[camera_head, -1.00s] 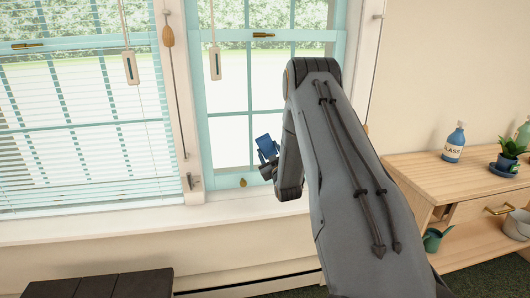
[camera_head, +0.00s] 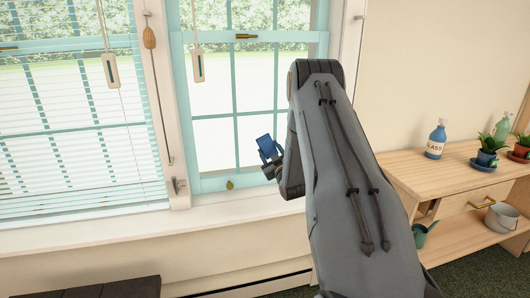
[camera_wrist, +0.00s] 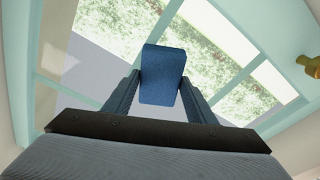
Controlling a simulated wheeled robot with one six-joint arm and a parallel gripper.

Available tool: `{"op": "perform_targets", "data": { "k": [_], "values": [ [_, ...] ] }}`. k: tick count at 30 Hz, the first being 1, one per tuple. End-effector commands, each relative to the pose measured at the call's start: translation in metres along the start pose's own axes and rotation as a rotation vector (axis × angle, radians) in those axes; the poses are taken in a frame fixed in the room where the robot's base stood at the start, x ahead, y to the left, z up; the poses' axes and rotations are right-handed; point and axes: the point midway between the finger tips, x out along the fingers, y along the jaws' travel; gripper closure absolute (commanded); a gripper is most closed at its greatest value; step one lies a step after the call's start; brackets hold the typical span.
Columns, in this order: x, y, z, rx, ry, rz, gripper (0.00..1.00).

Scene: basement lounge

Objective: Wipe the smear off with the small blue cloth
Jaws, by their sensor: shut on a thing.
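The small blue cloth (camera_head: 266,146) is held up in front of the lower panes of the right window (camera_head: 220,140). My gripper (camera_head: 270,160) is shut on it. In the wrist view the blue cloth (camera_wrist: 162,75) sits between the two fingers of my gripper (camera_wrist: 163,88), with the window glass behind it. I cannot tell whether the cloth touches the glass. I cannot make out the smear in either view; my arm covers part of the window's right side.
A wooden cabinet (camera_head: 440,177) stands at the right with a blue bottle labelled GLASS (camera_head: 436,140), potted plants (camera_head: 487,152) and a grey bucket (camera_head: 505,220). Blind pulls (camera_head: 198,65) hang before the windows. A dark bench (camera_head: 100,290) is at the lower left. The sill (camera_head: 120,228) is clear.

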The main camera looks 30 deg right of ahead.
Motion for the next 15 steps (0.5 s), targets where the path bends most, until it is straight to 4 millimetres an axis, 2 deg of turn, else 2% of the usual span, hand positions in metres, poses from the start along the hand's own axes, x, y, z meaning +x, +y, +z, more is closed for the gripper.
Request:
{"op": "perform_targets", "data": {
  "k": [6, 15],
  "values": [
    [-0.0011, 0.0110, 0.0053, -0.001, 0.000, 0.000, 0.75],
    [0.0027, 0.0046, 0.0029, 0.000, 0.000, -0.003, 0.75]
  ]
}}
